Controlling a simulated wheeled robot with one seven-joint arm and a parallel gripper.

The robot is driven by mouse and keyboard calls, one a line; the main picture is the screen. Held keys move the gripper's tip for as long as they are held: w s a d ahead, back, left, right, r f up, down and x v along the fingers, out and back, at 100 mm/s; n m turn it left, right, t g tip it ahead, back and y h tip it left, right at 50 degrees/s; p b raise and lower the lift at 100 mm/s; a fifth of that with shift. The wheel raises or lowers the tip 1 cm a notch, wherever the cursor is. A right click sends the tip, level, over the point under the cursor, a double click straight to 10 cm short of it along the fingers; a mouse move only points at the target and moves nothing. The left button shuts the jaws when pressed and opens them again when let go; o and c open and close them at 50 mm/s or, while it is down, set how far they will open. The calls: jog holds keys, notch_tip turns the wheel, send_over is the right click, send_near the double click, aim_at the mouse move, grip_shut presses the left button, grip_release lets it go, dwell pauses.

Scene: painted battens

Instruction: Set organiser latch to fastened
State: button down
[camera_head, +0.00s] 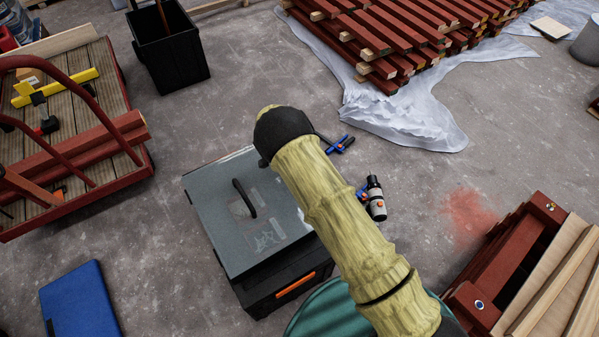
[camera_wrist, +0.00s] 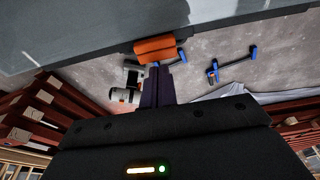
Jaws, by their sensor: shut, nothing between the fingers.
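The organiser (camera_head: 225,208) is a dark case with a grey lid and a black handle (camera_head: 244,198), standing on the floor left of my arm. An orange latch (camera_wrist: 155,48) shows at the lid edge (camera_wrist: 90,45) in the wrist view. Another orange piece (camera_head: 295,287) is on the near side of the case. In the wrist view my gripper (camera_wrist: 158,72) is shut and empty, its dark fingertips right at the orange latch. I cannot tell whether they touch, or whether the latch is fastened. In the head view my arm hides the gripper and this latch.
Blue clamps (camera_head: 340,145) and a small bottle-like tool (camera_head: 376,198) lie on the floor right of the organiser. A cart with wood (camera_head: 75,175) stands left, a black bin (camera_head: 168,45) behind. Stacked red battens (camera_head: 400,30) lie at the back. Bare floor surrounds the organiser's left side.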

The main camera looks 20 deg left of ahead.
jog(key=shift+r+p, duration=0.45)
jog(key=shift+r, duration=0.25)
jog(key=w+d, duration=0.3)
jog(key=s+a+p+v, duration=0.1)
jog(key=p+v, duration=0.2)
jog(key=v, duration=0.7)
jog(key=shift+f, duration=0.2)
jog(key=shift+a, duration=0.15)
